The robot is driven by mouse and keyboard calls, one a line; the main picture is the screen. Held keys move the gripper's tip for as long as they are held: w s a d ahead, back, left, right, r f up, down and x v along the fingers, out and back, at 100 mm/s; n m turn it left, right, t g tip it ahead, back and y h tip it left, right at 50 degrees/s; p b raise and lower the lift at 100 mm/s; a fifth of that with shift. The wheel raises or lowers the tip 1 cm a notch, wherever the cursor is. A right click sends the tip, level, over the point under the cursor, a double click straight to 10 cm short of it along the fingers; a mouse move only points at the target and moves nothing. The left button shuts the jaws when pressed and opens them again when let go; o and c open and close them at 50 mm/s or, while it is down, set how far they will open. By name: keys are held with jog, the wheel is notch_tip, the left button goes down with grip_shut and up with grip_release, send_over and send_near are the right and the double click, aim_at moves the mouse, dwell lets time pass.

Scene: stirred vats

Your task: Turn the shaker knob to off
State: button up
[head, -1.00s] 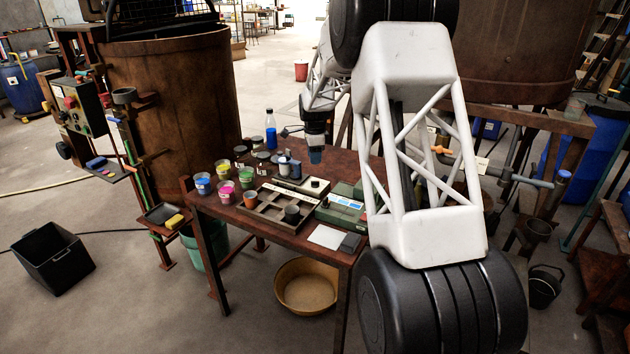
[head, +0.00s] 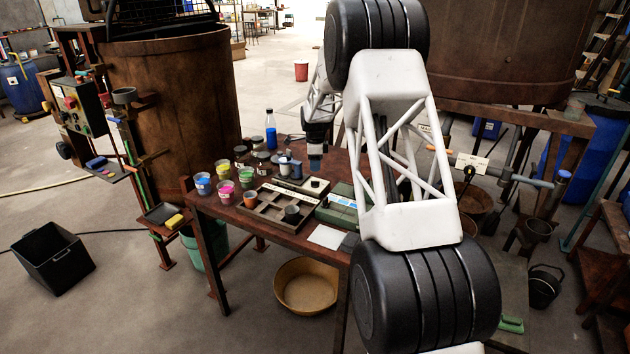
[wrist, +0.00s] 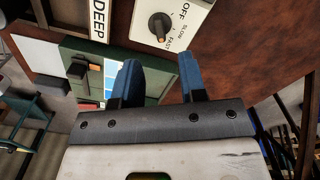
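In the wrist view a cream dial plate (wrist: 197,12) is marked OFF, SLOW and FAST. Its black knob (wrist: 158,24) has an orange pointer end, which points down in the picture, close to the FAST mark. In the head view the pale box with a small dark knob (head: 317,184) stands on the table and appears to be this device. My gripper (wrist: 160,68) has two blue fingers, apart and with nothing between them. It is near the dial plate, not touching the knob. In the head view my gripper (head: 315,163) hangs over the table behind the boxes.
A green box (wrist: 75,52) with another black knob (wrist: 78,68) is beside the dial plate. The brown table (head: 265,222) also carries paint cups (head: 225,191), a divided tray (head: 272,211) and a blue bottle (head: 270,130). A white sheet (head: 326,236) lies near the front edge.

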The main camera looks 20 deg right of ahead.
aim_at(315, 183)
jog(key=shift+f, duration=3.7)
grip_shut()
